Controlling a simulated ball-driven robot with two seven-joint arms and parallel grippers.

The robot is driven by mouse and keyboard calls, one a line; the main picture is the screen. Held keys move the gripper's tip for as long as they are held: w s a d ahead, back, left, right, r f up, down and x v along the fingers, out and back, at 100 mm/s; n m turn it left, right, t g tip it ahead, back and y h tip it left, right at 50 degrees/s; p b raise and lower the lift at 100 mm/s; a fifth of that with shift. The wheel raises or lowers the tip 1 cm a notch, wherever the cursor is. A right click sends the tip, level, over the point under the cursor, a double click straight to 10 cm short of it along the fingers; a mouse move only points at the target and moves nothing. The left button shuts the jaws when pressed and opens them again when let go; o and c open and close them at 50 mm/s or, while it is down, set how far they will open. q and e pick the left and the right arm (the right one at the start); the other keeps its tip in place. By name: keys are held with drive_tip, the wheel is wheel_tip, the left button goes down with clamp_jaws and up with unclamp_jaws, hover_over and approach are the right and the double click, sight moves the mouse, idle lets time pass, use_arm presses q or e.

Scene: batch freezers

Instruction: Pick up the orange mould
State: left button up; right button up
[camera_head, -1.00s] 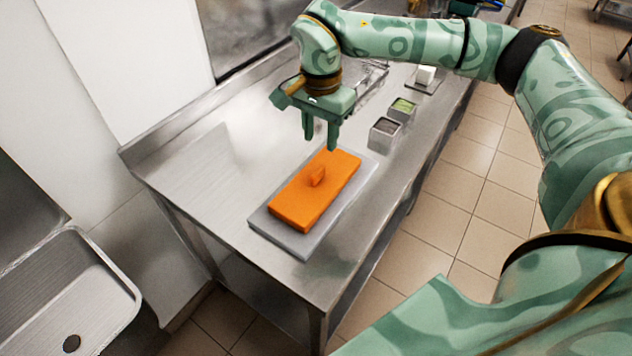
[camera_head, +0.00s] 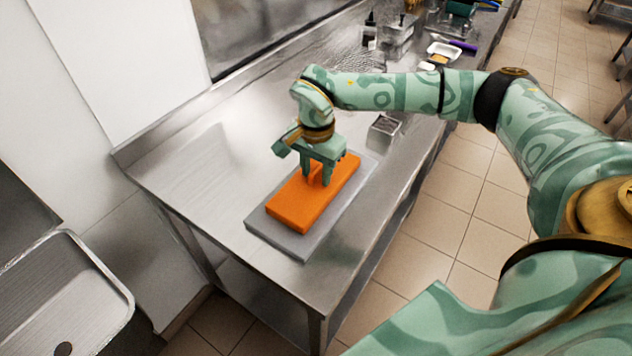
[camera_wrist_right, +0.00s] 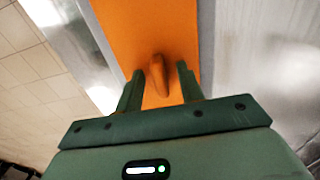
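The orange mould (camera_head: 298,208) is a flat rectangular block with a small raised handle on its top. It lies on a grey tray (camera_head: 279,236) near the front of the steel table. My right gripper (camera_head: 320,182) is down over the middle of the mould, at its handle. In the right wrist view, the handle (camera_wrist_right: 158,76) stands between the two fingers of the right gripper (camera_wrist_right: 158,80), with a gap visible on each side. The fingers are open. My left gripper is not in view.
The steel table (camera_head: 205,165) has clear room to the left of the tray. A small metal container (camera_head: 384,129) stands behind the tray to the right. A white dish (camera_head: 442,51) and a purple item (camera_head: 463,46) lie farther back. A sink (camera_head: 75,290) is at the lower left.

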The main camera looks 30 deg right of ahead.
sight(316, 167)
clamp_jaws()
drive_tip(key=shift+r, duration=0.15)
drive_tip(key=shift+w+r, duration=0.1)
drive_tip(key=shift+r, duration=0.15)
drive_tip(key=r, duration=0.2)
drive_tip(key=shift+w+d+r+p, duration=0.1)
drive_tip(key=shift+w+r+p, duration=0.1)
drive_tip(key=shift+r+p, duration=0.2)
drive_tip(key=s+d+r+p, duration=0.2)
drive_tip(key=s+d+r, duration=0.5)
drive_tip(key=d, duration=0.5)
wheel_tip(316, 167, up, 2)
drive_tip(key=shift+r+p, duration=0.25)
drive_tip(key=shift+p, duration=0.05)
